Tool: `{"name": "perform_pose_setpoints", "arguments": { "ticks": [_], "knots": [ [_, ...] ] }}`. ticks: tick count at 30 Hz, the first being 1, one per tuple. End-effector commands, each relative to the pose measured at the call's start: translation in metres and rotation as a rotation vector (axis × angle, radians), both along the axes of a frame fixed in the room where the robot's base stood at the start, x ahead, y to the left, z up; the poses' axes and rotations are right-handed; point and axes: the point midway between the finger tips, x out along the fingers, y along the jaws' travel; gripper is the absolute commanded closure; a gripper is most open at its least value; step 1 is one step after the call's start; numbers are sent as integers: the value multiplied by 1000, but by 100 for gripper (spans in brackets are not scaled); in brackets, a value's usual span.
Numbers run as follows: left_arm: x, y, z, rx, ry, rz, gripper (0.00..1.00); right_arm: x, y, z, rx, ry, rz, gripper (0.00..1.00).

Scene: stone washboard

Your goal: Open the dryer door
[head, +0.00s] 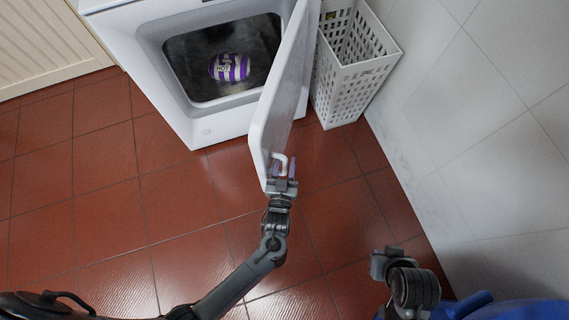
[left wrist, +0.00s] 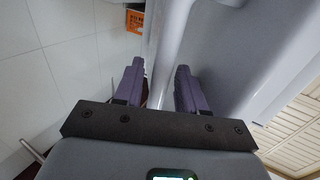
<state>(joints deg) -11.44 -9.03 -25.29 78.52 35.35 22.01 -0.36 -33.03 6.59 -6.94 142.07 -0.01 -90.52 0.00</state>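The white dryer (head: 205,132) stands at the top of the head view. Its door (head: 285,85) is swung wide open to the right, and the drum opening is exposed. A purple-and-white striped object (head: 229,68) lies inside the drum. My left gripper (head: 284,167) is at the white handle (head: 279,157) near the door's free end. In the left wrist view, its purple fingers (left wrist: 158,80) stand apart on either side of a pale bar (left wrist: 166,62), with gaps visible. My right gripper (head: 385,262) is low at the right, away from the door; its finger opening is unclear.
A white perforated basket (head: 350,70) stands right behind the open door, close to it. A tiled wall (head: 490,120) bounds the right side. Red floor tiles (head: 110,210) are clear in front and to the left. A slatted cream panel (head: 45,45) is at the far left.

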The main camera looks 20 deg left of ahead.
Motion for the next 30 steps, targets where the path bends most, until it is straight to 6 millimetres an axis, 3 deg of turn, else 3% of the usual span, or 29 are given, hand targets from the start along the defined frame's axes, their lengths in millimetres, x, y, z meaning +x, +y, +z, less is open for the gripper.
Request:
{"name": "perform_pose_setpoints", "arguments": {
  "ticks": [8, 21, 30],
  "knots": [
    [-19, -4, 2, -1, 2, -1, 60, -2, -3, 7, -11, 4, 6, 100],
    [-87, -15, 2, 0, 1, 1, 60, -2, -2, 27, -7, 4, 3, 100],
    [-103, -17, 1, 0, -2, 1, 60, -2, -1, 30, 0, 4, -1, 100]
  ]
}}
